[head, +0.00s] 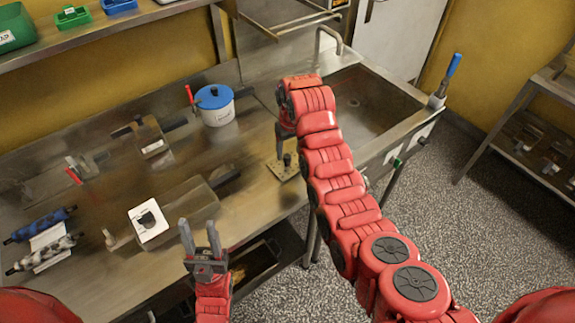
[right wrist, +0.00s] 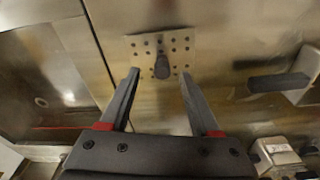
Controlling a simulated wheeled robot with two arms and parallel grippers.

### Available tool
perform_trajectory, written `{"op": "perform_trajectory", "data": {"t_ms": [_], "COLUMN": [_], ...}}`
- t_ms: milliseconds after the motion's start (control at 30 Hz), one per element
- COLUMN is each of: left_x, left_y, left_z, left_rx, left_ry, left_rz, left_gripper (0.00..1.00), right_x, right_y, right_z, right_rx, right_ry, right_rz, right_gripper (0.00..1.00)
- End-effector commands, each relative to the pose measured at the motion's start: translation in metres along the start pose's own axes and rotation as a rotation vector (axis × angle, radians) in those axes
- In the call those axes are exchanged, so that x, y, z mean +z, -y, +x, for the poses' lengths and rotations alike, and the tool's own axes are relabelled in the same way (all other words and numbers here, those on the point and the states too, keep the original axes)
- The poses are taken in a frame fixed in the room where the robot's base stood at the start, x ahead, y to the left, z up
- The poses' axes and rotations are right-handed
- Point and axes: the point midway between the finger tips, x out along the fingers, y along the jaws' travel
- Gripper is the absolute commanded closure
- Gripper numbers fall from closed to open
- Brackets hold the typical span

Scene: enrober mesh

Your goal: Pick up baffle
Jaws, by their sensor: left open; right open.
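The baffle looks to be the small perforated metal plate (head: 278,172) with a black upright knob, lying flat on the steel table near its front right. The right wrist view shows the plate (right wrist: 138,46) and the knob (right wrist: 161,67). My right gripper (head: 270,158) points down over the plate, partly hidden by my arm. In its wrist view the open fingers (right wrist: 160,76) stand on either side of the knob in the picture, apart from it; depth is unclear. My left gripper (head: 199,228) is open and empty over the table's front edge.
A white pot with a blue lid (head: 214,99) stands behind the plate. A white card with a dark picture (head: 148,219) and rollers (head: 40,226) are to the left. A sink (head: 375,105) lies to the right. Table around the plate is mostly clear.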

Motion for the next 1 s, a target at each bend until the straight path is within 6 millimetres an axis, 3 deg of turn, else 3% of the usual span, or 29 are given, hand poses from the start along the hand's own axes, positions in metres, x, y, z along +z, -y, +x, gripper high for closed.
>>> {"op": "perform_trajectory", "data": {"t_ms": [33, 133, 300, 600, 933, 1000], "left_x": [-0.002, -0.004, -0.004, -0.004, -0.004, -0.004], "left_y": [0.001, 0.001, 0.001, 0.001, 0.001, 0.001], "left_z": [0.013, 0.021, 0.025, 0.025, 0.025, 0.025], "left_rx": [0.0, 0.0, 0.0, 0.0, 0.0, 0.0], "left_ry": [-0.001, 0.0, 0.0, 0.0, -0.001, 0.0], "left_rz": [0.0, 0.0, 0.0, 0.0, 0.0, 0.0], "left_gripper": [0.55, 0.55, 0.55, 0.55, 0.55, 0.55], "right_x": [0.001, -0.001, -0.002, -0.002, -0.002, -0.002], "right_y": [0.002, 0.004, 0.003, 0.003, 0.003, 0.003], "right_z": [0.002, 0.015, 0.035, 0.04, 0.04, 0.04], "right_rx": [-0.002, -0.001, -0.001, 0.0, 0.0, 0.0], "right_ry": [0.008, 0.006, 0.001, -0.001, 0.0, 0.0], "right_rz": [-0.001, -0.001, -0.002, -0.001, -0.001, -0.001], "right_gripper": [0.37, 0.37, 0.37, 0.37, 0.96, 1.0]}}
